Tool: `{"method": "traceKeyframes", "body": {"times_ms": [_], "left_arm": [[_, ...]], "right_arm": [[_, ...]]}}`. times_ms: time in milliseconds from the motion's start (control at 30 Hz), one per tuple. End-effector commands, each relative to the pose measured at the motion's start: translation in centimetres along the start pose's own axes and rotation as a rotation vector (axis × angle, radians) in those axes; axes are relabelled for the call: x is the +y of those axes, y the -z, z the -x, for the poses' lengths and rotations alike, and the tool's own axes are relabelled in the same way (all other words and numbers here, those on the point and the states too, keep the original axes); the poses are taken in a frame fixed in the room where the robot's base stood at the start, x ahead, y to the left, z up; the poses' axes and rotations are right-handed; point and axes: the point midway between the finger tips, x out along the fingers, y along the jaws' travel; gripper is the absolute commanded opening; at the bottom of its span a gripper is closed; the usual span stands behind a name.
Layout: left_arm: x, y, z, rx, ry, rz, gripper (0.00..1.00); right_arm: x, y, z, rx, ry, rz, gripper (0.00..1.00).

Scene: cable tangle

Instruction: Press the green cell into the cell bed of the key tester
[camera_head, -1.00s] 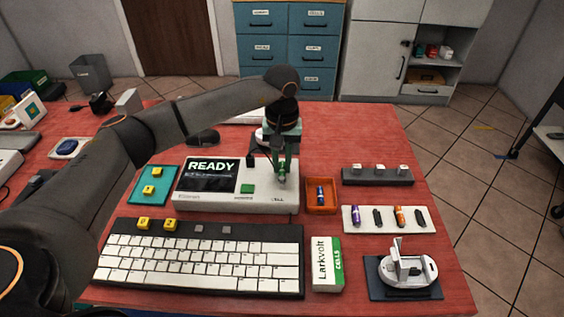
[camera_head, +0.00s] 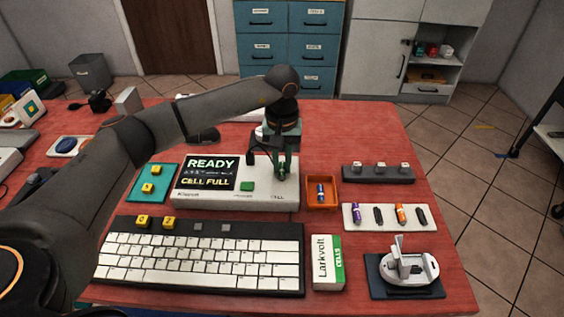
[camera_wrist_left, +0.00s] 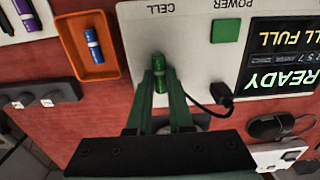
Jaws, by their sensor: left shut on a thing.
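The key tester (camera_head: 240,195) is a white box with a dark screen that reads READY and CELL FULL. My left gripper (camera_head: 281,173) points down at the right part of the tester, by the CELL label. In the left wrist view the gripper (camera_wrist_left: 160,92) is shut on the green cell (camera_wrist_left: 160,76), which is at the tester's top next to CELL. The cell bed under it is hidden by the cell and fingers. My right gripper is not in view.
An orange tray (camera_head: 321,205) with a blue cell stands right of the tester. A white cell holder (camera_head: 386,228), a Larkvolt box (camera_head: 327,262) and a keyboard (camera_head: 200,270) are in front. A dark cable plug (camera_wrist_left: 224,92) sits near the gripper on the tester.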

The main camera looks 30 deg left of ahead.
Motion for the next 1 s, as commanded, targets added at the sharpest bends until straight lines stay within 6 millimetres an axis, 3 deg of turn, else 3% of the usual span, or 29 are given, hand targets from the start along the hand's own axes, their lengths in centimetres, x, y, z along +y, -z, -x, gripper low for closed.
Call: {"method": "traceKeyframes", "body": {"times_ms": [133, 467, 1000], "left_arm": [[0.0, 0.0, 0.0, 0.0, 0.0, 0.0, 0.31], [0.0, 0.0, 0.2, 0.0, 0.0, 0.0, 0.31], [0.0, 0.0, 2.3, 0.0, 0.0, 0.0, 0.31]], "right_arm": [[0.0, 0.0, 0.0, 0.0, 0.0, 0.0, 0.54], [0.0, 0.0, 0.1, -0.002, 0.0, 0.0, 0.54], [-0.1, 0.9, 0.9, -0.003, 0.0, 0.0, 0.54]]}}
